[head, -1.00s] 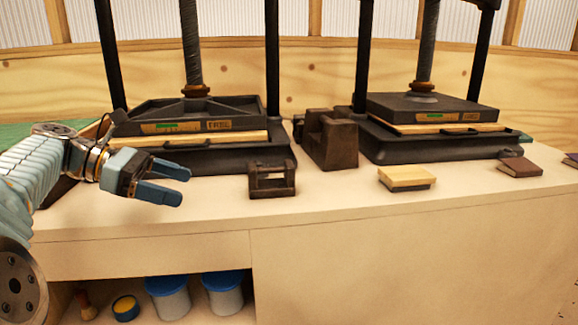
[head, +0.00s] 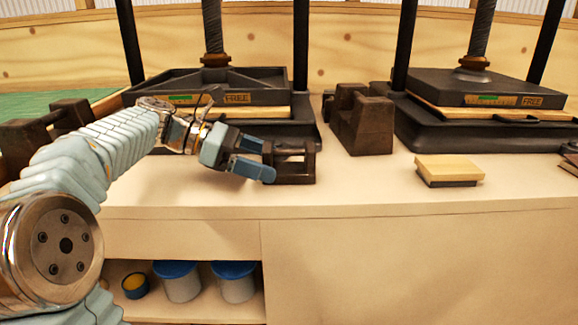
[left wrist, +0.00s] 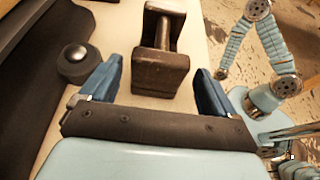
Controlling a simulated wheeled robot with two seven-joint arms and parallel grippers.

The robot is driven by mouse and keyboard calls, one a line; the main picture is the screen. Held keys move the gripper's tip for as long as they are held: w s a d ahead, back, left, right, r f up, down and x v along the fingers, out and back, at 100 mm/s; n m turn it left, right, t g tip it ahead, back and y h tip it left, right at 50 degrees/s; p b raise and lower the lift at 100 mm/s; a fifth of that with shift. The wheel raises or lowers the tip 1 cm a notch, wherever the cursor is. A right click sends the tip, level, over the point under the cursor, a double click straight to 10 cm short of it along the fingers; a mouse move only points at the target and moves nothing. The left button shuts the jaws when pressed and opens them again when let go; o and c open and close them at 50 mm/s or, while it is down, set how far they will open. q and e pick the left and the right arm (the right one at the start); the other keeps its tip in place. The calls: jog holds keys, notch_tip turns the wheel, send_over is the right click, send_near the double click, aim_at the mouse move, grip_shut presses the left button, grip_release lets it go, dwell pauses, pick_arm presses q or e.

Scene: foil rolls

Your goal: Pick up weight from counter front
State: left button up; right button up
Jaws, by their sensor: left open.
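The weight at the counter front (head: 307,163) is a dark brown block frame with a bar handle between its two end blocks. In the head view, my left gripper (head: 267,162) is open and empty at its left side, its blue fingers overlapping it in the picture. In the left wrist view, the weight (left wrist: 165,86) stands ahead between the two spread fingers (left wrist: 158,72), with its handle running away from me. I cannot tell whether a finger touches it. In the wrist view, another arm of mine hangs at upper right; its gripper is too small to read.
A larger dark weight (head: 365,122) stands farther back between two presses (head: 235,85) (head: 468,87). Another dark weight (head: 25,138) is at far left. A wood-topped block (head: 449,168) lies to the right. The counter front (head: 370,195) is clear between. Blue-lidded tubs (head: 179,282) sit below.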

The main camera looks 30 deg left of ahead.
aim_at(281, 168)
pick_arm(q)
jog(key=x, duration=0.4)
jog(key=shift+w, duration=0.15)
jog(key=shift+a, duration=0.1)
jog(key=c, duration=1.7)
jog(key=shift+r, duration=0.1)
grip_shut()
